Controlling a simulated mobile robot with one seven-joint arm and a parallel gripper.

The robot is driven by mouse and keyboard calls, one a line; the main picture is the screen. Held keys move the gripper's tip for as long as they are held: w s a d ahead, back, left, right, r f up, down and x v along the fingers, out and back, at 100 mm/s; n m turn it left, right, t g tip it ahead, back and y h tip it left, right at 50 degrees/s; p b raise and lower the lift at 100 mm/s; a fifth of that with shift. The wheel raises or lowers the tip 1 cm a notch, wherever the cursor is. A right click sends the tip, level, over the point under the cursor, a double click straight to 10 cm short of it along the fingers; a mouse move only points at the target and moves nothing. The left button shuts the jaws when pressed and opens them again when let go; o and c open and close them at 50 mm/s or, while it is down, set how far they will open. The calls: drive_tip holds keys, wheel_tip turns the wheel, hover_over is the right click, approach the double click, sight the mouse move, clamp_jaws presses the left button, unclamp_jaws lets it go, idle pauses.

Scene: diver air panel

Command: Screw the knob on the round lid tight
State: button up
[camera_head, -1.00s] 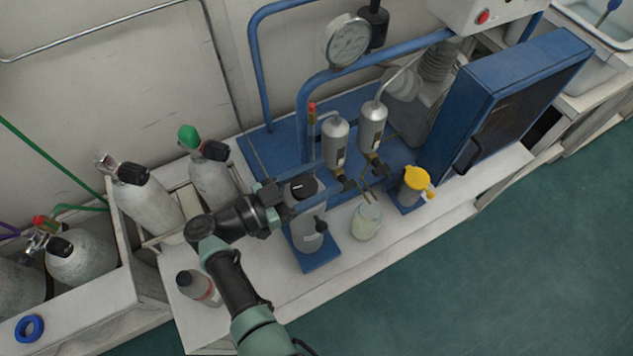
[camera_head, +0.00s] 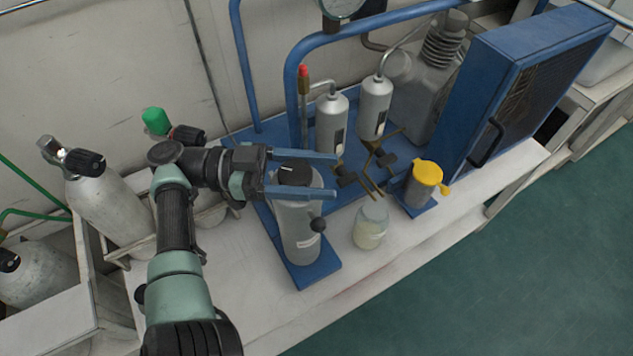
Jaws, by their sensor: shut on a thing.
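The knob (camera_head: 293,173) is black with a white line on its top. It sits on the round lid of a grey upright canister (camera_head: 298,235), which stands on a blue base plate. My gripper (camera_head: 335,176) reaches in from the left, level with the lid, and is shut on the knob. Its two blue fingers lie along the far and near sides of it. The fingers hide part of the lid's edge, so the gap under the knob cannot be seen. A small dark ball-ended handle (camera_head: 318,225) sticks out of the canister's right side.
A glass jar (camera_head: 370,226) and a yellow-lidded cup (camera_head: 425,178) stand to the right. Two silver filter cylinders (camera_head: 332,122) with brass valves stand close behind. Gas bottles (camera_head: 110,205) fill the rack at left. The white bench is clear in front of the jar.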

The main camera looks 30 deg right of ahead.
drive_tip(key=shift+s+m+g+y+b, duration=0.15)
drive_tip(key=shift+m+g+y+b, duration=0.35)
drive_tip(key=shift+b, duration=0.4)
drive_tip(key=o, duration=1.4)
